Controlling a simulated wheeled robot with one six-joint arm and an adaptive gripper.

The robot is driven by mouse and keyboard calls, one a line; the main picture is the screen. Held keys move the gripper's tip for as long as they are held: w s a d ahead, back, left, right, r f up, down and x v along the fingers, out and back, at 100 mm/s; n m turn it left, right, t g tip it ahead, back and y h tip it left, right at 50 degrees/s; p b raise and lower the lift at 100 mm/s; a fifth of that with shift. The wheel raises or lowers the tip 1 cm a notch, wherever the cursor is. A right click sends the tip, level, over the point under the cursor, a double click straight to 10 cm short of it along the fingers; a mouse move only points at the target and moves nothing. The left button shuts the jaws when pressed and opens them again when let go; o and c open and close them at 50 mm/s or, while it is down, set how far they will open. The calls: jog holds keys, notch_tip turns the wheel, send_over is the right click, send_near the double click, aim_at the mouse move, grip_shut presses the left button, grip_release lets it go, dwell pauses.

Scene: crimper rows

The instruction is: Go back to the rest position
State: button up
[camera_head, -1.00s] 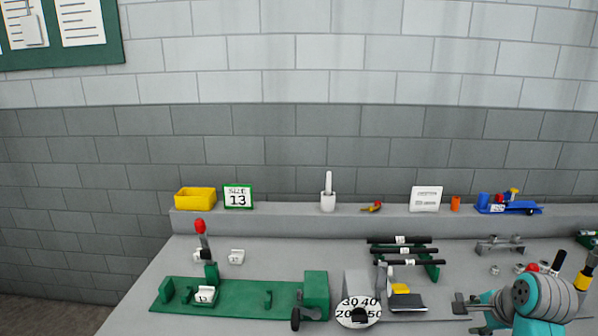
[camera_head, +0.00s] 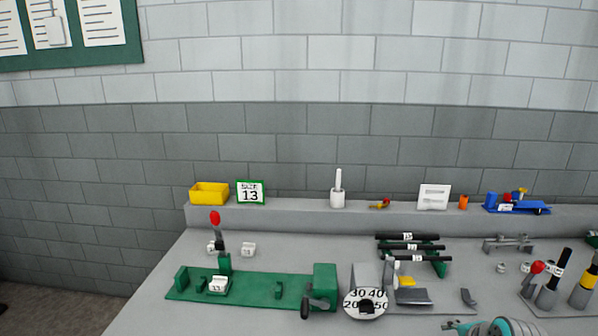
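My arm shows only as a teal and grey joint at the bottom right edge of the head view. A small teal and grey piece (camera_head: 458,325) left of that joint may be part of my gripper. It is cut off by the frame's lower edge, so the fingers cannot be made out. I cannot see anything held. The bench under it is grey (camera_head: 330,250).
A green crimper base (camera_head: 250,288) with a red-tipped lever (camera_head: 215,218) stands left. A numbered dial (camera_head: 366,302), black-handled bars (camera_head: 408,247) and a grey-yellow block (camera_head: 410,290) are mid-bench. Upright tools (camera_head: 548,288) stand right. The back ledge holds a yellow bin (camera_head: 209,193).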

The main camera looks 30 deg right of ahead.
jog(key=s+a+f+n+t, duration=0.2)
jog(key=a+f+n, duration=0.35)
jog(key=a, duration=0.55)
jog(key=s+a+f+n+t, duration=0.15)
jog(key=a+f+n, duration=0.25)
jog(key=a+f, duration=0.55)
jog(key=s+a+r+n+t+y, duration=0.2)
jog(key=s+a+r+n, duration=0.3)
jog(key=s+a, duration=0.3)
jog(key=s+a+r+n+t+y, duration=0.1)
jog(key=s+a+r+n, duration=0.5)
jog(key=s, duration=0.8)
jog(key=shift+a+r+n+t+y, duration=0.35)
jog(key=shift+a+n+t, duration=0.4)
jog(key=shift+a, duration=0.65)
jog(key=shift+f, duration=0.1)
